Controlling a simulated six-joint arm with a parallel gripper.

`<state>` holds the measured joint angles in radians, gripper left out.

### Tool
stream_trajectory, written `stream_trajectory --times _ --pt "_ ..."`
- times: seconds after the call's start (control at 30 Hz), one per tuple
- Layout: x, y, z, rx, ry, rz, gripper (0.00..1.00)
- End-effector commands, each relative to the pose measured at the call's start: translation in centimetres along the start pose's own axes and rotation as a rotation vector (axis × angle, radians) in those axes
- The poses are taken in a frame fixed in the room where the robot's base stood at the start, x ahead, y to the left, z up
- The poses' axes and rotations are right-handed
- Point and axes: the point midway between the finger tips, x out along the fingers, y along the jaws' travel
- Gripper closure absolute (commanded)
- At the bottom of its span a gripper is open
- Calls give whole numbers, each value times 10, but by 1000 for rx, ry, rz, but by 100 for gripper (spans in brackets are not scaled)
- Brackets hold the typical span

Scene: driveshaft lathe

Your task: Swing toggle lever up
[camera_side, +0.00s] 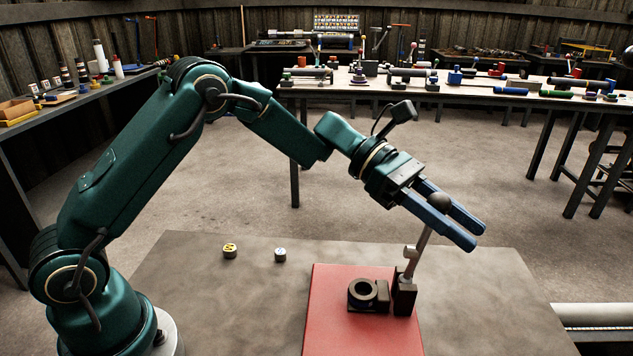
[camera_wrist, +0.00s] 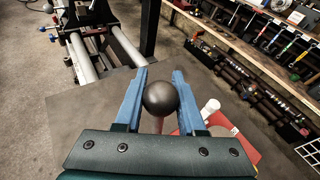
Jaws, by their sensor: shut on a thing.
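The toggle lever (camera_side: 422,243) is a grey rod with a dark ball knob (camera_side: 440,202) on top. It rises from a dark block (camera_side: 404,296) on the red plate (camera_side: 335,311) and leans to the right in the side view, more upright than flat. My gripper (camera_side: 479,237) has two blue fingers shut on the ball knob, with the fingertips reaching past it. In the wrist view, the knob (camera_wrist: 160,98) sits between the fingers, and my gripper (camera_wrist: 160,74) shows its tips beyond it. The lower rod is mostly hidden there.
A dark ring-shaped clamp (camera_side: 363,293) sits left of the lever block. Two small round weights, one yellow-topped (camera_side: 230,251) and one pale (camera_side: 280,255), stand on the grey table (camera_side: 190,262). Benches with tools line the back. The air around the lever is clear.

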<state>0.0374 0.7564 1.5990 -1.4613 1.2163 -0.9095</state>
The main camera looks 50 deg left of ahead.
Motion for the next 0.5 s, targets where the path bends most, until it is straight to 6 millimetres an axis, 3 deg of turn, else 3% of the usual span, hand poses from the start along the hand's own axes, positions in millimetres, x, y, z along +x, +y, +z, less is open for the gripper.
stream_trajectory --times 0.07,0.1,0.17,0.5 --pt "1 0 -8 -13 17 2 100" --pt "1 0 -8 -13 17 2 50" --pt "0 0 -7 -11 15 2 31" --pt "-2 1 -4 -6 9 4 31"
